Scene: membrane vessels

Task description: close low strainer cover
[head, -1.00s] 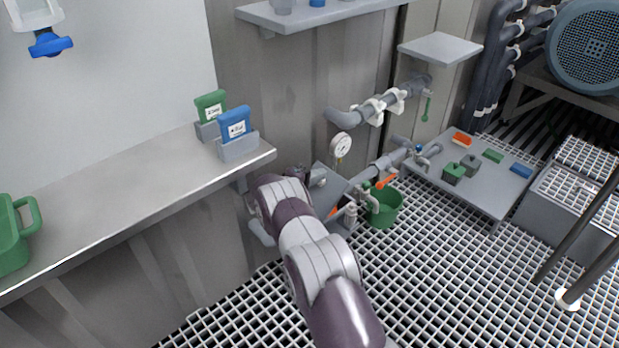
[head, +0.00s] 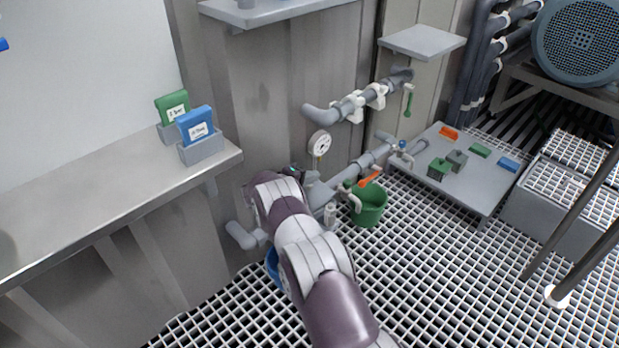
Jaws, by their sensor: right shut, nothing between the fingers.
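The low pipe line (head: 349,172) runs along the foot of the wall, with an orange-handled valve (head: 370,178) on it. A grey fitting (head: 319,193) at its near end, beside my right wrist, looks like the low strainer. My forearm partly hides it, and I cannot tell whether its cover is fully closed. My right gripper (head: 294,171) is at the end of the arm, small and mostly hidden by my wrist, just left of and above that fitting. It is shut and empty. My left gripper is out of view.
A green bucket (head: 369,207) stands under the valve. A blue container (head: 273,266) is partly behind my arm. A gauge (head: 320,143) and an upper pipe (head: 345,107) are above. A steel counter (head: 95,200) lies left; a low grey table (head: 465,190) with small blocks stands right.

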